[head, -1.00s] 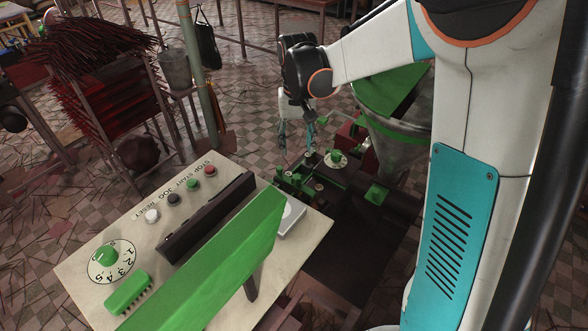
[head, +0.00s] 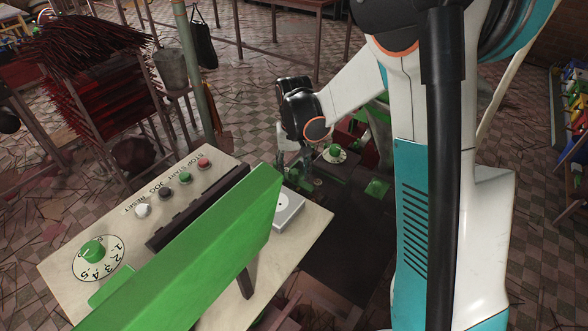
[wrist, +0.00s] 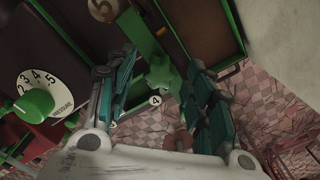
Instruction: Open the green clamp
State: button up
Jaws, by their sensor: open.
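In the wrist view a green clamp with a lobed knob (wrist: 158,73) sits between my two teal fingers, close to a round label "4". A green bar runs from it up and to the left. My gripper (wrist: 160,63) is open, with one finger on each side of the knob; I cannot tell whether either finger touches it. In the head view my gripper (head: 298,168) is low over the machine behind the control panel, and it hides most of the clamp there.
A pressure dial with a green knob (wrist: 37,103) is left of my gripper. A control panel (head: 110,215) with buttons and a large raised green slab (head: 195,260) stand in front. A rack of dark red sticks (head: 85,85) is at the left. Checkered floor shows beyond.

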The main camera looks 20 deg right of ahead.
grip_shut()
jog(key=shift+n, duration=0.3)
jog(key=n, duration=0.4)
jog(key=shift+n, duration=0.3)
jog(key=n, duration=0.5)
jog(key=shift+n, duration=0.3)
jog(key=shift+a, duration=0.1)
dwell(0.4)
